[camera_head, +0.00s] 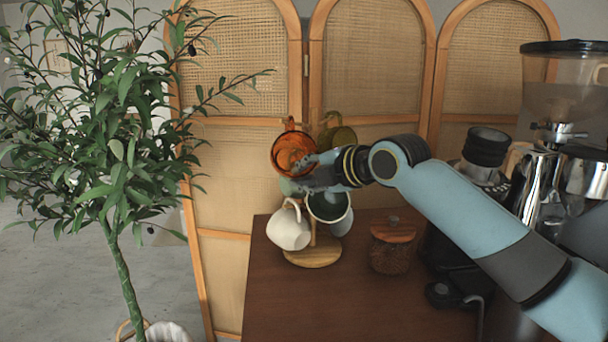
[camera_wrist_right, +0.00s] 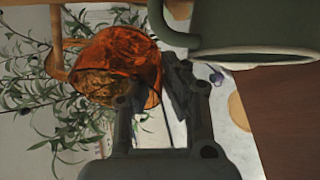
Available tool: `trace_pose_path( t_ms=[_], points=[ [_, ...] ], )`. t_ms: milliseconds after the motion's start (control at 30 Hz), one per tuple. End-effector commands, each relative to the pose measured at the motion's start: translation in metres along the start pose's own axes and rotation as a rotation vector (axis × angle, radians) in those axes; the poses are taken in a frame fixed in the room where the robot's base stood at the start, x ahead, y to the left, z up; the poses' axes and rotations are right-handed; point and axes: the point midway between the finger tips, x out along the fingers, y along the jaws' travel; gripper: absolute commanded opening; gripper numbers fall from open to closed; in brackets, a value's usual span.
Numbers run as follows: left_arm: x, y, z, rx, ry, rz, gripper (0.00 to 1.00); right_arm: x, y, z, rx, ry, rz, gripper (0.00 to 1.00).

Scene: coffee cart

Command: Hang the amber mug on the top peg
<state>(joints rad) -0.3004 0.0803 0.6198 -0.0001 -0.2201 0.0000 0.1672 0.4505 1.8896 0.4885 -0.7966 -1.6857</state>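The amber mug (camera_head: 291,153) is clear orange glass, at the upper left of the mug tree, mouth towards the head camera and handle upwards. My right gripper (camera_head: 305,172) is at its lower right edge. In the wrist view the mug (camera_wrist_right: 112,62) lies at the fingertips of my right gripper (camera_wrist_right: 160,95), its wall between the fingers, which look closed on it. The mug tree (camera_head: 313,257) stands on the cart; its upper post and top peg are largely hidden by mugs and gripper. Whether the handle touches a peg cannot be told. My left gripper is out of view.
A white mug (camera_head: 288,230), a dark green mug (camera_head: 325,205) and an olive mug (camera_head: 337,138) are close to my right gripper. A lidded jar (camera_head: 390,252) stands right of the tree. A plant (camera_head: 125,130) is at left, a cane screen (camera_head: 370,90) behind.

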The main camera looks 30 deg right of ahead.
Motion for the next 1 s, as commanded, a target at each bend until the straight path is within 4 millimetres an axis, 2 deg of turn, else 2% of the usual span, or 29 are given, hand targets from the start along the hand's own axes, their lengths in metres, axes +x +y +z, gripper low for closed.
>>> trace_pose_path(
  t_ms=[33, 200, 467, 567, 667, 833, 1000],
  points=[
    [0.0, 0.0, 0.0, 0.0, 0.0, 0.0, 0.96, 0.0, 0.0, 0.0, 0.0, 0.0, 0.0, 0.13],
    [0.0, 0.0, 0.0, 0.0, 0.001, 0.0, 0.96, 0.0, 0.0, 0.0, 0.0, 0.0, 0.0, 0.33],
    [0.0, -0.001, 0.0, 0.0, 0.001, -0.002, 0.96, -0.001, -0.001, 0.0, 0.0, 0.0, -0.001, 0.33],
    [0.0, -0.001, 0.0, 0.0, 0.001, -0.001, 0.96, -0.008, -0.001, 0.001, -0.003, -0.002, -0.001, 0.33],
    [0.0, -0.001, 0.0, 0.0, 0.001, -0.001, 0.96, -0.024, -0.002, 0.001, -0.007, -0.002, -0.002, 0.33],
    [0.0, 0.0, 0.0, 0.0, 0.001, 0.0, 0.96, -0.065, -0.002, -0.001, -0.013, 0.002, -0.005, 0.33],
    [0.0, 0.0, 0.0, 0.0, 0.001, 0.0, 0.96, -0.095, -0.001, 0.0, -0.011, 0.002, -0.005, 0.33]
  ],
)
